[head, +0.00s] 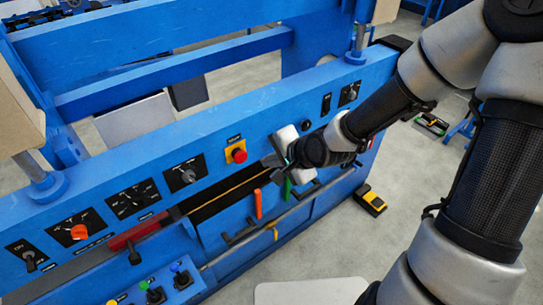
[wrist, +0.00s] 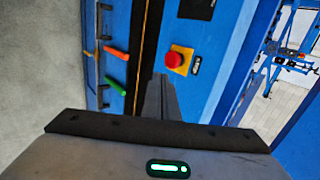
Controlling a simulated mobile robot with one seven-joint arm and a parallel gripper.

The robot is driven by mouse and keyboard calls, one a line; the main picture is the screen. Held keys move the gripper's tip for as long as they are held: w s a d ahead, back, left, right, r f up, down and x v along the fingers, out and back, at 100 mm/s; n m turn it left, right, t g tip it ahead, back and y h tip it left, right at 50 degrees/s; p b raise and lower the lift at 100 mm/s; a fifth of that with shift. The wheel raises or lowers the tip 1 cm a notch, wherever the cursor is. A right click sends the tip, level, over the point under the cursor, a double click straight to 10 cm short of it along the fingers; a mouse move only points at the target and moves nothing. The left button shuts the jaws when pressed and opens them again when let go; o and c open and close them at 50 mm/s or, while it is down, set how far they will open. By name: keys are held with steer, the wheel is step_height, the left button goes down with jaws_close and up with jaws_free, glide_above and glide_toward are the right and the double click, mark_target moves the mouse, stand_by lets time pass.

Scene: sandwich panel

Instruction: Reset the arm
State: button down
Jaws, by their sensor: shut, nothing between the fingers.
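My gripper (head: 272,161) is in front of the blue machine panel (head: 215,134) in the head view, just right of the red emergency button (head: 238,155) on its yellow plate. My arm reaches in from the right side. In the wrist view the fingers of my gripper (wrist: 159,82) are together with nothing between them, and they point along the panel face. The red button (wrist: 175,59) shows to the right of the fingertips there. I cannot tell whether the fingers touch the panel.
An orange handle (head: 258,204) and a green handle (head: 287,188) hang below my gripper. A yellow-black foot pedal (head: 370,200) sits on the open floor at right.

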steer(key=shift+s+d+r, duration=0.2)
steer(key=shift+s+r, duration=0.1)
steer(key=shift+r, duration=0.05)
stand_by(0.3)
steer(key=s+d+r+n+h+b, duration=0.1)
steer(key=s+d+r+n+h, duration=0.15)
steer(key=r, duration=0.55)
steer(key=s+d+r+n+h+b, duration=0.1)
steer(key=d+r+n+h, duration=0.25)
steer(key=r, duration=0.45)
steer(key=s+d+r+n+p, duration=0.1)
steer(key=s+d+r+n, duration=0.1)
steer(key=s, duration=0.6)
steer(key=s+d+r+n+g+p, duration=0.1)
steer(key=s+d+r+n, duration=0.1)
steer(key=s, duration=0.6)
steer(key=shift+d+r+n+y, duration=0.3)
steer(key=shift+d+r+y, duration=0.1)
steer(key=shift+d, duration=0.35)
steer(key=shift+s, duration=0.1)
